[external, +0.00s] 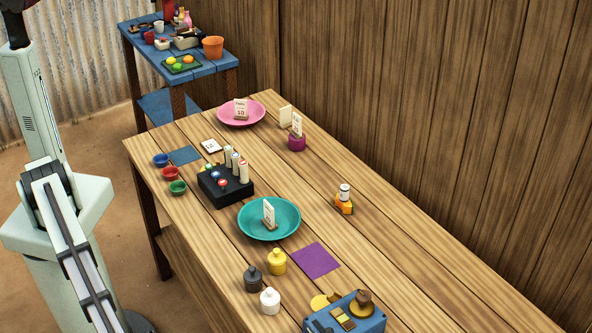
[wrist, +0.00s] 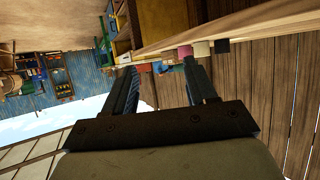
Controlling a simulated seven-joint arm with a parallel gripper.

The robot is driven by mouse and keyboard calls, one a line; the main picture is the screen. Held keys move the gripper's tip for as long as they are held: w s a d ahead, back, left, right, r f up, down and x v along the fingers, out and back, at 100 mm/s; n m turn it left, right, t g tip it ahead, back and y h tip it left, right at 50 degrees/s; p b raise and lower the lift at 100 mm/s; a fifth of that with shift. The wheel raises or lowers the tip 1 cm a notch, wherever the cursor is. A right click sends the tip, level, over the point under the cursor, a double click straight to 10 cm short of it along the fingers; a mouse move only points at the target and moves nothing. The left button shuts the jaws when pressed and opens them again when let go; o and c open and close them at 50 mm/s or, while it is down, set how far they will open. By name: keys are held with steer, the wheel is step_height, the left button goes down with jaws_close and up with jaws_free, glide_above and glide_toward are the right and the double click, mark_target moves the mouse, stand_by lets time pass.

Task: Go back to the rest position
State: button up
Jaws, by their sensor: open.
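My gripper (wrist: 160,72) shows in the wrist view with its two fingers apart and nothing between them. Behind the fingers the view is tilted, with table edges and small objects far off. In the external view my arm stands at the left, beside the wooden table (external: 400,260); its gripper end is outside that picture. On the table are a pink plate (external: 228,120) and a teal plate (external: 250,234), each with a white card standing on it.
A black block (external: 212,192) with several upright cylinders stands between the plates. Small bowls (external: 170,174) line the left edge. Weights (external: 253,280) and a blue box (external: 345,318) are at the front. A blue side table (external: 212,68) stands behind.

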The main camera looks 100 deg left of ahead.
steer(key=s+a+f+g+y, duration=0.2)
steer(key=a+f, duration=0.9)
steer(key=a, duration=0.1)
steer(key=s+a+f+g+y, duration=0.2)
steer(key=s+a+f, duration=0.1)
steer(key=a+f, duration=0.75)
steer(key=s+a+f+g, duration=0.2)
steer(key=s+a+f, duration=0.2)
steer(key=a, duration=0.3)
steer(key=s+a+f+g+y, duration=0.1)
steer(key=s+a+f, duration=0.2)
steer(key=a+f, duration=0.25)
steer(key=s+a+f+g, duration=0.2)
steer(key=s+a+f, duration=0.15)
steer(key=a, duration=0.35)
steer(key=s+a+f+n+g, duration=0.1)
steer(key=s+a+f, duration=0.2)
steer(key=s+a, duration=0.25)
steer(key=s+a+f+g, duration=0.2)
steer(key=s+a+f, duration=0.15)
steer(key=s, duration=0.25)
steer(key=s+a+f+g+h, duration=0.1)
steer(key=s+a+g, duration=0.2)
steer(key=s, duration=1.2)
steer(key=s+a+g+h, duration=0.1)
steer(key=s+a+g, duration=0.3)
steer(key=s, duration=1.1)
steer(key=a, duration=0.2)
steer(key=shift+a+f+n+h, duration=0.3)
steer(key=shift+a+f+n, duration=0.1)
